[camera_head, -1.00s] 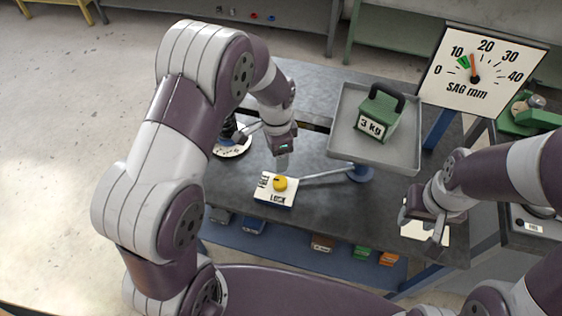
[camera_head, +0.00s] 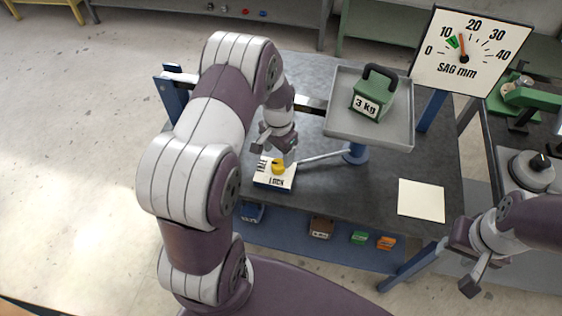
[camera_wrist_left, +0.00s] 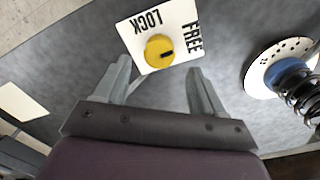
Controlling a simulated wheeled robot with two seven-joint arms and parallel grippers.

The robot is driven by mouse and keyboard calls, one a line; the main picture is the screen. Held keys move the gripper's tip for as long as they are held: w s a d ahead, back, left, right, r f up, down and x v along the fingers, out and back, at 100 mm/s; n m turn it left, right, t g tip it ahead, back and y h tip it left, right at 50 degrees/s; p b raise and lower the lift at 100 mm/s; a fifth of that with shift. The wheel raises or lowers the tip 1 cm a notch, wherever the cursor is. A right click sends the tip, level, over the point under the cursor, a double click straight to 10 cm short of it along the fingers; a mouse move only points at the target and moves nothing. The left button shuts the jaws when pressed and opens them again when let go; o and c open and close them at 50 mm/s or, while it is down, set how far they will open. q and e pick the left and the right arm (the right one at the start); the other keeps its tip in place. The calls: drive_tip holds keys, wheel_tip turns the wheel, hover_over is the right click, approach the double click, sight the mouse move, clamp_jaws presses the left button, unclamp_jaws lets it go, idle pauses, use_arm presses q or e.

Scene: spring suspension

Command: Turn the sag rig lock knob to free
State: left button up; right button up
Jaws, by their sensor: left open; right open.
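The lock knob (camera_head: 278,167) is a yellow round knob on a white plate (camera_head: 268,180) marked LOCK and FREE. In the left wrist view the knob (camera_wrist_left: 159,51) has a dark mark on its right half, on the side of the word FREE; I cannot tell its exact setting. My left gripper (camera_head: 280,152) is open just over the knob. In the left wrist view, the two fingertips of this gripper (camera_wrist_left: 158,67) stand apart, short of the knob and not visibly touching it. My right gripper (camera_head: 463,262) is open and empty, off the table's right front edge.
A grey tray (camera_head: 340,128) holding a green 3 kg weight (camera_head: 371,97) stands right of the knob. The SAG mm dial (camera_head: 470,52) is behind it. A spring (camera_wrist_left: 295,85) stands on a round white plate. A blank white sheet (camera_head: 421,199) lies front right.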

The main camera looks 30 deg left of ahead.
sight(279, 163)
use_arm(q)
wheel_tip(279, 163, down, 6)
drive_tip(key=shift+r, duration=0.15)
drive_tip(key=c, duration=1)
drive_tip(key=shift+s+m, duration=0.1)
drive_tip(key=shift+m, duration=0.3)
drive_tip(key=shift+c, duration=0.2)
drive_tip(key=o, duration=1)
drive_tip(key=shift+o, duration=0.2)
drive_tip(key=shift+r, duration=0.15)
